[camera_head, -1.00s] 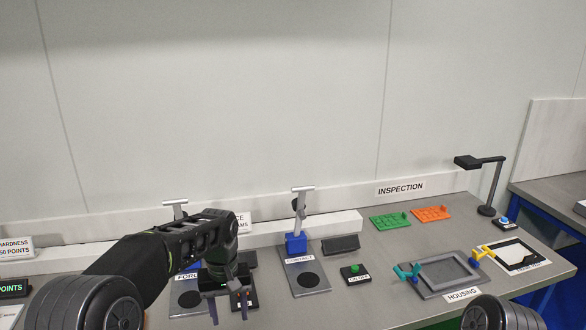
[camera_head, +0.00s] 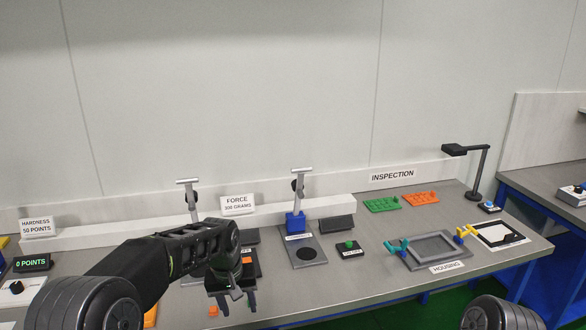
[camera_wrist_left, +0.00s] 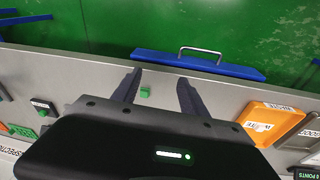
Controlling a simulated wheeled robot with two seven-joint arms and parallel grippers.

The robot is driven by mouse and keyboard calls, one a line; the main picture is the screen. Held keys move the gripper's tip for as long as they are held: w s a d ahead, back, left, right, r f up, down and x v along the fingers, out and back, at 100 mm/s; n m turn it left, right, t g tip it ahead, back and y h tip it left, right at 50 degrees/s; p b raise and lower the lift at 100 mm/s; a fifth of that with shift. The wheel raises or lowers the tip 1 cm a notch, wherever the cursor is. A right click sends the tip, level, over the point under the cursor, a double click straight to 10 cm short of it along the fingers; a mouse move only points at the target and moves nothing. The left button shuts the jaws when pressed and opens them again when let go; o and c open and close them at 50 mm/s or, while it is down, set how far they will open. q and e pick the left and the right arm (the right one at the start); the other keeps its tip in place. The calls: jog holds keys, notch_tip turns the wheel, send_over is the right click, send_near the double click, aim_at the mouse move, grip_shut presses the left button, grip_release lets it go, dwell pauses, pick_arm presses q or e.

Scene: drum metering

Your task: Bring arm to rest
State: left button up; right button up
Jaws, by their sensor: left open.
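My left gripper (camera_head: 237,303) is at the end of my black left arm, over the front part of the grey bench, in front of the force station. In the left wrist view its two dark fingers (camera_wrist_left: 158,92) are apart with nothing held. A small green block (camera_wrist_left: 145,92) shows between the fingers in that view, apparently on the bench below. My right gripper is out of view.
The force station (camera_head: 190,202), contact stand (camera_head: 296,222), green-button box (camera_head: 350,250) and housing fixture (camera_head: 434,250) stand on the bench. Green (camera_head: 382,204) and orange (camera_head: 420,198) trays lie farther back. An orange bin (camera_wrist_left: 262,122) shows in the wrist view.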

pick_arm(q)
jog(key=s+d+f+m+t+h, duration=0.1)
jog(key=s+d+f, duration=0.25)
jog(key=f, duration=0.55)
jog(key=s+d+f+m+t+h, duration=0.1)
jog(key=s+d+f, duration=0.3)
jog(key=f, duration=0.5)
jog(key=s+f+g, duration=0.1)
jog(key=s+f, duration=0.2)
jog(key=s, duration=0.6)
jog(key=s+a+f+n+g, duration=0.1)
jog(key=s+f, duration=0.3)
jog(key=s, duration=0.5)
jog(key=s+a+f+n+g+h, duration=0.1)
jog(key=s+f, duration=0.3)
jog(key=s, duration=0.6)
jog(key=shift+b, duration=0.4)
